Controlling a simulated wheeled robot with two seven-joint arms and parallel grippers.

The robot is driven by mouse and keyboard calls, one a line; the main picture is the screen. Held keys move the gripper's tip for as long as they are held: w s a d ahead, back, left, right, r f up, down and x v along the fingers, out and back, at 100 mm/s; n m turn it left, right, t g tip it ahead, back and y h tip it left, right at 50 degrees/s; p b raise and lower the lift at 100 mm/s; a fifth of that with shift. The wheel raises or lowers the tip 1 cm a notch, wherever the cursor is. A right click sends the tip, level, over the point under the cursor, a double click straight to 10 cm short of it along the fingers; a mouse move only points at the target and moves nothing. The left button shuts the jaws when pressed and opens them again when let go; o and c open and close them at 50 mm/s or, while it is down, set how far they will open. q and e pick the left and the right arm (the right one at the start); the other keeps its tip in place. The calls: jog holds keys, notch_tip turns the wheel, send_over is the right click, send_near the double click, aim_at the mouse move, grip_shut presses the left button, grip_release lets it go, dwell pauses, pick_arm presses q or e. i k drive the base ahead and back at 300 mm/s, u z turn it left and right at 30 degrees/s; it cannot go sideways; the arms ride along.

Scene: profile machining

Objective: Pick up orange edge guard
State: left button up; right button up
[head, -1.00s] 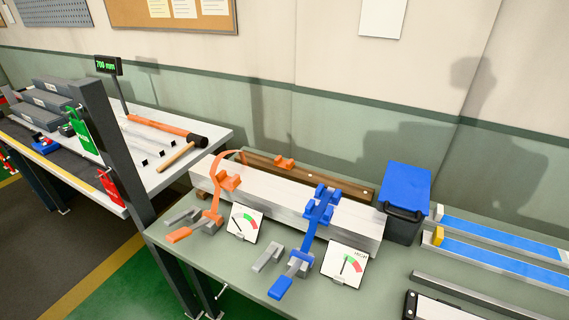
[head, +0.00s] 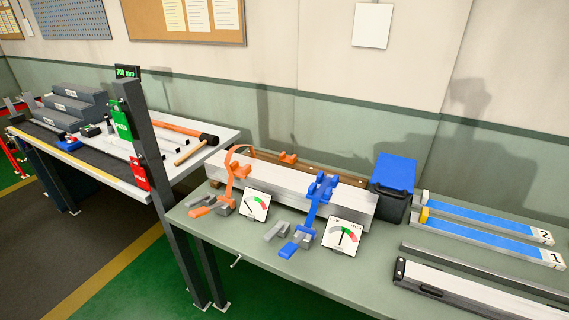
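A small orange saddle-shaped block (head: 288,158), which looks like the orange edge guard, sits on a brown wooden rail (head: 345,178) behind a pale rectangular profile (head: 290,188) on the green bench. An orange clamp (head: 238,172) with a curved orange strap stands at the left end of the profile. An orange lever (head: 203,211) lies at its foot. A blue clamp (head: 319,195) stands across the profile further right. Neither of my grippers is in view.
Two dial gauges (head: 255,205) (head: 343,237) stand before the profile. A blue-lidded bin (head: 393,178) stands right of it, near long blue-topped bars (head: 485,236). A dark post (head: 150,170) rises at the bench's left end. The front of the green bench is mostly clear.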

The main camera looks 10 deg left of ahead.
aim_at(292, 160)
jog(key=u, duration=0.4)
jog(key=i, duration=1.2)
